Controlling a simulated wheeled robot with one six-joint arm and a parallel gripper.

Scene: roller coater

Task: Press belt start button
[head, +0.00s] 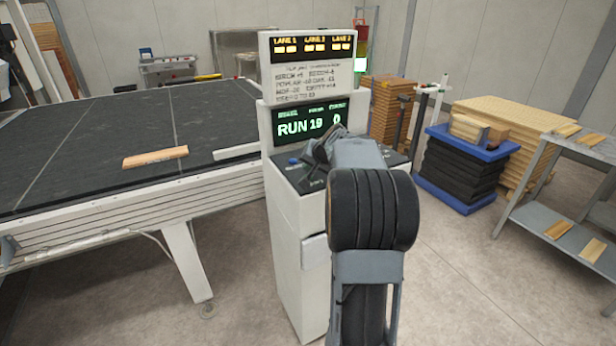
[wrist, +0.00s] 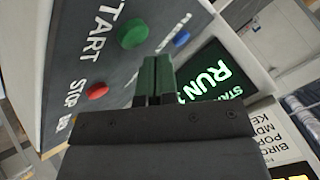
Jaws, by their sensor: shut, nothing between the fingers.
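The green button (wrist: 132,33) sits on the dark sloped panel (wrist: 70,60) of the console, beside white lettering that reads "START". A red button (wrist: 97,91) near "STOP" lettering and a blue button (wrist: 181,38) are on the same panel. My gripper (wrist: 155,62) is shut and empty, its fingertips close to the green button in the wrist picture. I cannot tell whether they touch the panel. In the head view my gripper (head: 318,152) is over the console panel, and my arm hides much of it, including the green button.
A wide dark belt table (head: 80,130) with a wooden board (head: 155,157) stands left. A blue pallet (head: 450,190) and a grey shelf (head: 545,225) with boards stand right.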

